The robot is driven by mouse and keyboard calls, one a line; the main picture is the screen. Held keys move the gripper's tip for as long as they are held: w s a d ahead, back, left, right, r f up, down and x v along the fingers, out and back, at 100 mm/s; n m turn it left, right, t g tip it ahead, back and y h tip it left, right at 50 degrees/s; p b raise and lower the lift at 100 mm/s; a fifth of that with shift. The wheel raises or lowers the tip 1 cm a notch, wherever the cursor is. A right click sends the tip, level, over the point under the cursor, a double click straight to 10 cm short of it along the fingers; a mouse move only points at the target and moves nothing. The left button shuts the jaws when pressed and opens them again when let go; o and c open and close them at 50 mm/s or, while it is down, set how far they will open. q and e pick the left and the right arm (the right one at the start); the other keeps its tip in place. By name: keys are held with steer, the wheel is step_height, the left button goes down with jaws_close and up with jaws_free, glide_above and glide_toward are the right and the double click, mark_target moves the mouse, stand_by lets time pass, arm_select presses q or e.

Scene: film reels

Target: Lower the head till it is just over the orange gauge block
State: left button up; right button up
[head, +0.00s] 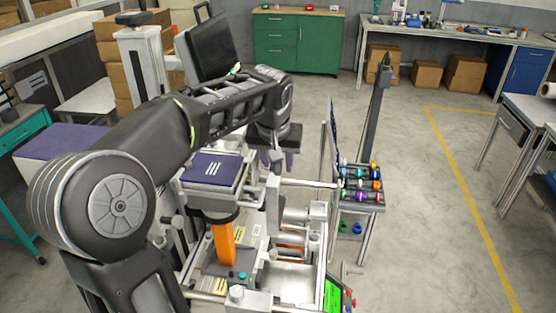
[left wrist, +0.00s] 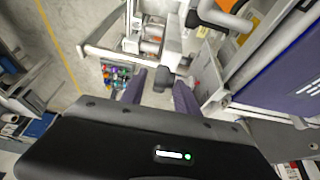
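The machine head (head: 213,170) is a dark purple block with white stripes, with a dark round collar (head: 216,214) under it. The orange gauge block (head: 223,245) stands upright directly below the collar; I cannot tell how wide the gap between them is. The head's purple side (left wrist: 285,75) also shows in the left wrist view. My left gripper (head: 278,160) is right of the head, with its purple fingers pointing down. In the left wrist view the fingers (left wrist: 160,95) are apart, with a dark grey knob (left wrist: 163,80) showing between or beyond them. My right gripper is not in view.
A rack of coloured bottles (head: 360,185) stands right of the machine, near a dark post (head: 375,110). A monitor (head: 214,45) stands behind the head. A green-screened panel (head: 333,297) is at the machine's front. The floor to the right is clear.

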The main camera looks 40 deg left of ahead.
arm_select(q)
steer(key=shift+c, duration=0.6)
jaws_close()
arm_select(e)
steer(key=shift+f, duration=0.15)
